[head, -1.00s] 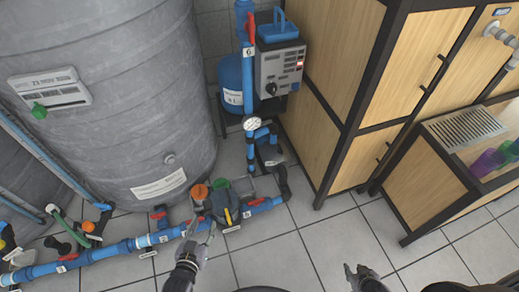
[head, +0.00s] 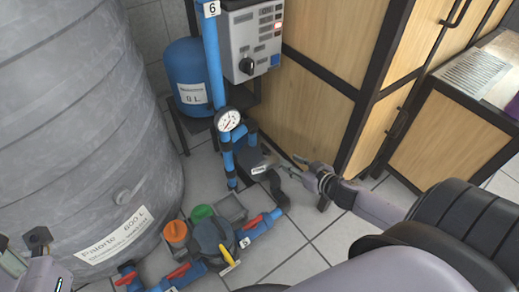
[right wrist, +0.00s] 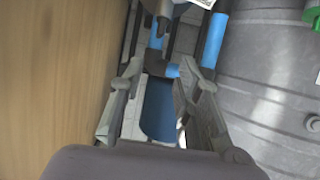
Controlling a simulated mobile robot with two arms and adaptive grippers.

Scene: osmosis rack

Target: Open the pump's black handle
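The pump (head: 252,160), a dark grey body with a white label, sits low beside the blue pipe, left of the wooden cabinet. A black curved piece (head: 276,187) runs down from it; I cannot tell whether this is the handle. My right gripper (head: 290,164) is open, with its fingertips just right of the pump. In the right wrist view its fingers (right wrist: 156,78) are apart, with a blue surface showing between them and a dark piece (right wrist: 162,25) beyond. A grey part, apparently my left gripper (head: 45,274), is cut off at the lower left; its fingers are unclear.
A large grey tank (head: 85,120) fills the left. A pressure gauge (head: 228,120) and grey control box (head: 250,40) stand above the pump. The wooden cabinet (head: 320,110) closes off the right.

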